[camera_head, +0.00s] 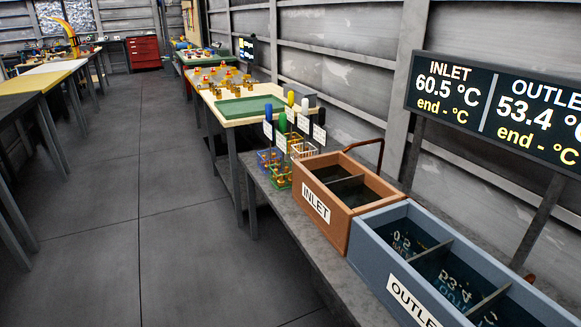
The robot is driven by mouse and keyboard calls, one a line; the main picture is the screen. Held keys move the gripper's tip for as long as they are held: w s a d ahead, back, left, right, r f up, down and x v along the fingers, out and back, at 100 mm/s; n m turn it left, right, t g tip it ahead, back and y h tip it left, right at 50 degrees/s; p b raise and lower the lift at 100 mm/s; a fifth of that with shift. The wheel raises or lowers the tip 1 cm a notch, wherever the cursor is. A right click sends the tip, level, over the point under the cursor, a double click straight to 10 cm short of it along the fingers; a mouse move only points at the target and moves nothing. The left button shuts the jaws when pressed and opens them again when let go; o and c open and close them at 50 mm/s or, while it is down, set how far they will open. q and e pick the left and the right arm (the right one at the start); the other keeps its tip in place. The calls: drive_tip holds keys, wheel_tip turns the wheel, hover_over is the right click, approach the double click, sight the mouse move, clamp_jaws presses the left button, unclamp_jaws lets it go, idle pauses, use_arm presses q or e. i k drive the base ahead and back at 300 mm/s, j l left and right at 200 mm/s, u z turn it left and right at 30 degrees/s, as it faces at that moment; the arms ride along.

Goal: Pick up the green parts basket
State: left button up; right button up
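The green parts basket (279,178) is a small wire basket on the grey bench to the right of the aisle, just left of the brown inlet bin. Small brass-coloured parts show in it. A green-topped upright (282,122) with a white tag stands above the basket group. A blue basket (264,160) sits behind it on the left, and a pale wire basket (303,150) sits behind it on the right. The baskets overlap in the view, so their exact gaps are hard to tell. Neither of my grippers is in view.
The brown INLET bin (316,206) and blue-grey OUTLET bin (399,286) stand on the grey bench (296,223) nearer to me. A display (497,103) stands behind them. A table with a green tray (250,107) lies beyond. The floor aisle (150,200) is clear.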

sight(281, 140)
drive_tip(key=i+j+z, duration=0.3)
drive_tip(key=i+j, duration=0.45)
drive_tip(key=i+j+z, duration=0.3)
drive_tip(key=i+j, duration=0.45)
drive_tip(key=j, duration=0.15)
